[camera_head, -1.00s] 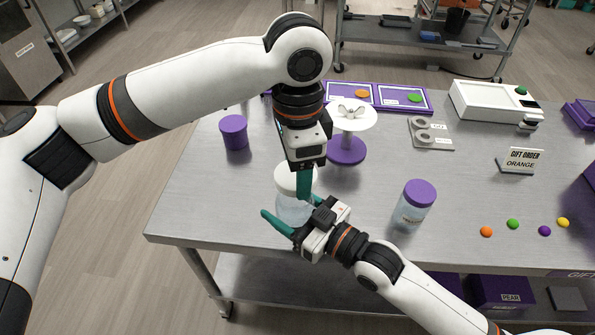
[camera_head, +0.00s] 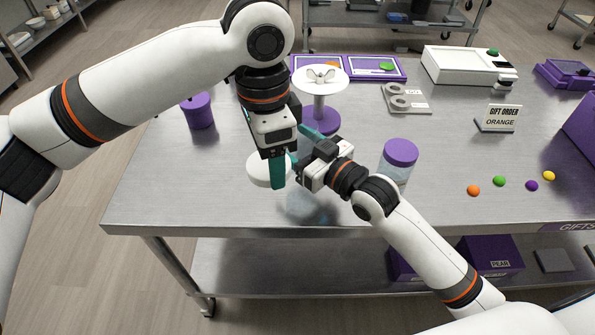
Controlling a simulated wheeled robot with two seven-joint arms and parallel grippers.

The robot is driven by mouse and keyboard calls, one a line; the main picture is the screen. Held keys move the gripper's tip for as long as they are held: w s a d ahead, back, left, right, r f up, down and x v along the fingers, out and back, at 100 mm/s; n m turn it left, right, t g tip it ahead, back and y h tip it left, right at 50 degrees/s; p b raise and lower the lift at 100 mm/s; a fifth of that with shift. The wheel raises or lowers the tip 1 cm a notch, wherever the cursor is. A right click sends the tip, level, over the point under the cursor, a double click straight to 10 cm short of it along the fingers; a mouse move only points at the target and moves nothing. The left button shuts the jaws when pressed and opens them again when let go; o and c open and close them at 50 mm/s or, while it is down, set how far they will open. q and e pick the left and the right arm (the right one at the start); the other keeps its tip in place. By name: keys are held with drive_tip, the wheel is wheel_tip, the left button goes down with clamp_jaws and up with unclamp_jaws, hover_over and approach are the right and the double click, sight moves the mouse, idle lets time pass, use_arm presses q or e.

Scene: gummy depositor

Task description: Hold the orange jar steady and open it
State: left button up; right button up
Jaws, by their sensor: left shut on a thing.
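A round white lid (camera_head: 262,169) shows low in the middle of the head view. My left gripper (camera_head: 278,171) reaches down from above and is shut on it. A faint bluish, see-through shape (camera_head: 308,205) lies below and right of the lid; I cannot tell whether it is the jar's body or a reflection on the steel. No orange label or contents show there. My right gripper (camera_head: 297,148) is just right of the left one, its teal fingers spread apart and partly hidden behind the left gripper. I cannot see it touching a jar.
A clear jar with a purple lid (camera_head: 401,153) stands close behind my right wrist. A purple pot (camera_head: 198,112) is at left, a white-topped stand (camera_head: 320,78) behind. Coloured gummies (camera_head: 500,181) and a gift order sign (camera_head: 499,117) are at right. The steel table's (camera_head: 180,190) left front is clear.

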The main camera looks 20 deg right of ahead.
drive_tip(key=shift+f+b, duration=0.4)
drive_tip(key=shift+f, duration=2.5)
drive_tip(key=shift+f, duration=0.1)
drive_tip(key=o, duration=1.9)
